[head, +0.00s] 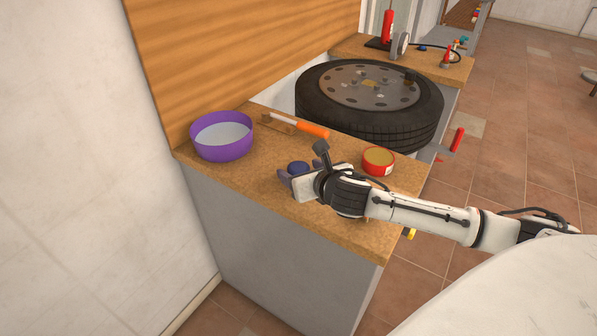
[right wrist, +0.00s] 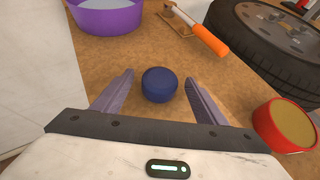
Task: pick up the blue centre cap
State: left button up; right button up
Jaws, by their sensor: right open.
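The blue centre cap (head: 298,167) is a small, round, dark blue piece on the brown worktop (head: 240,177). In the right wrist view the cap (right wrist: 159,85) lies between the tips of my right gripper (right wrist: 158,88). The purple fingers are spread, with a gap on each side of the cap. In the head view my right gripper (head: 286,178) is at the cap, and its hand hides part of the worktop. My left gripper is in neither view.
A purple bowl (head: 222,138) with pale contents stands left. An orange-handled tool (head: 312,130) lies behind the cap. A red tin (head: 378,161) stands to the right. A large tyre (head: 400,125) with a metal wheel is behind. The worktop's front left is clear.

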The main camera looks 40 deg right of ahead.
jog(key=shift+c, duration=0.3)
jog(key=c, duration=1.1)
jog(key=shift+c, duration=0.3)
jog(key=shift+r, duration=0.15)
